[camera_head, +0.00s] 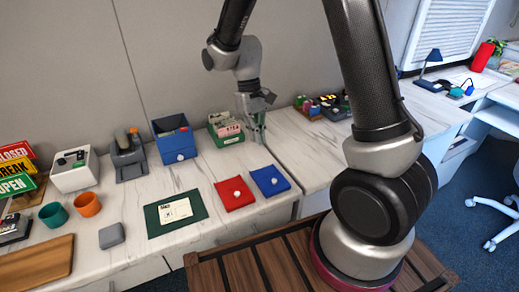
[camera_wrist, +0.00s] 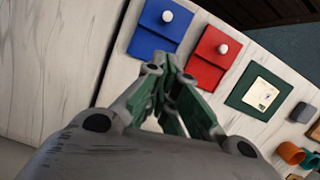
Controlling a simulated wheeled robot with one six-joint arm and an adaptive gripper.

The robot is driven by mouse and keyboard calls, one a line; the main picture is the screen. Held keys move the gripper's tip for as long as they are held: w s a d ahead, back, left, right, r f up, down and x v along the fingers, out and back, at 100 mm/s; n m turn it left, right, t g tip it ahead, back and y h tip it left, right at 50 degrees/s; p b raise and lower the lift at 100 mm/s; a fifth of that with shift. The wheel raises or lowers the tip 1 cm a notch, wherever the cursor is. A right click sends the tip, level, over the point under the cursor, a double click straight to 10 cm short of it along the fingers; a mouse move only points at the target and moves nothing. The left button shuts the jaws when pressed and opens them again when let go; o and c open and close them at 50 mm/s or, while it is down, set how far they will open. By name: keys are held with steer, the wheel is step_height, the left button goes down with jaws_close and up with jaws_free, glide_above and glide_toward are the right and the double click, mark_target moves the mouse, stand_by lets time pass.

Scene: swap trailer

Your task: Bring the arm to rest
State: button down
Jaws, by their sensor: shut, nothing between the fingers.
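My gripper (camera_head: 258,138) points down over the white counter (camera_head: 185,172), near the green box, in the head view. In the wrist view its green fingers (camera_wrist: 172,68) come together at the tips, shut with nothing between them. My arm reaches from the right foreground up out of the frame and back down to the gripper. A red square (camera_head: 235,194) and a blue square (camera_head: 269,180), each with a white knob, lie on the counter in front of the gripper.
A green box (camera_head: 226,132) stands close left of the gripper, with a blue bin (camera_head: 173,140) beyond it. A dark green mat (camera_head: 176,213), teal cup (camera_head: 53,215) and orange cup (camera_head: 87,204) lie further left. Small items (camera_head: 322,106) sit behind right.

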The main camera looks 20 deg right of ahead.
steer(key=s+d+r+m+t, duration=0.1)
steer(key=s+d+r+t, duration=0.2)
steer(key=s+d+r, duration=0.3)
steer(key=s+d+r+m+t, duration=0.2)
steer(key=s+d+r+t, duration=0.2)
steer(key=s+r, duration=0.9)
steer(key=d+r, duration=0.1)
steer(key=d, duration=0.2)
steer(key=shift+s+d+r+y, duration=0.15)
steer(key=shift+d+r+y, duration=0.1)
steer(key=shift+y, duration=0.15)
